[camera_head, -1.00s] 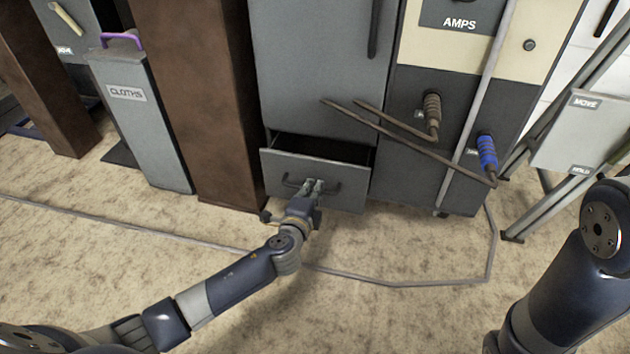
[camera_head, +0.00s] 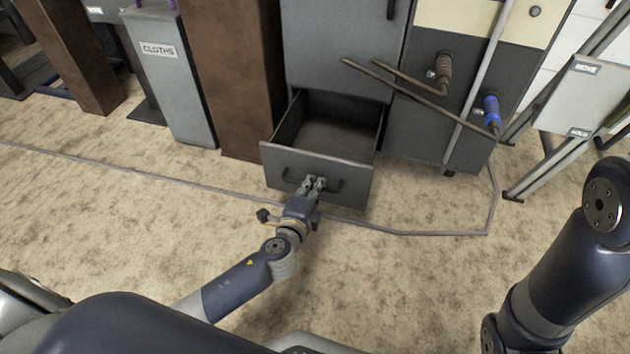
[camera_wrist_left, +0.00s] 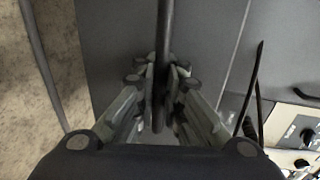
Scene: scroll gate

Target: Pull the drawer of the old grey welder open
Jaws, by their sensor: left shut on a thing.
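The old grey welder (camera_head: 330,48) stands at the top middle of the head view. Its drawer (camera_head: 352,181) at the bottom is pulled well out, and its inside looks empty. A dark bar handle (camera_head: 337,186) runs across the drawer front. My left gripper (camera_head: 314,184) is shut on the handle, near its middle. In the left wrist view the handle (camera_wrist_left: 162,45) passes between the fingers (camera_wrist_left: 161,95), with the grey drawer front behind. Of my right arm only links show at the right edge; its gripper is out of view.
A brown post (camera_head: 236,80) and a grey CLOTHS bin (camera_head: 178,90) stand left of the welder. Cable leads with a brown grip (camera_head: 444,68) and a blue grip (camera_head: 492,110) hang at its right. A grey cable (camera_head: 420,234) lies on the otherwise clear floor.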

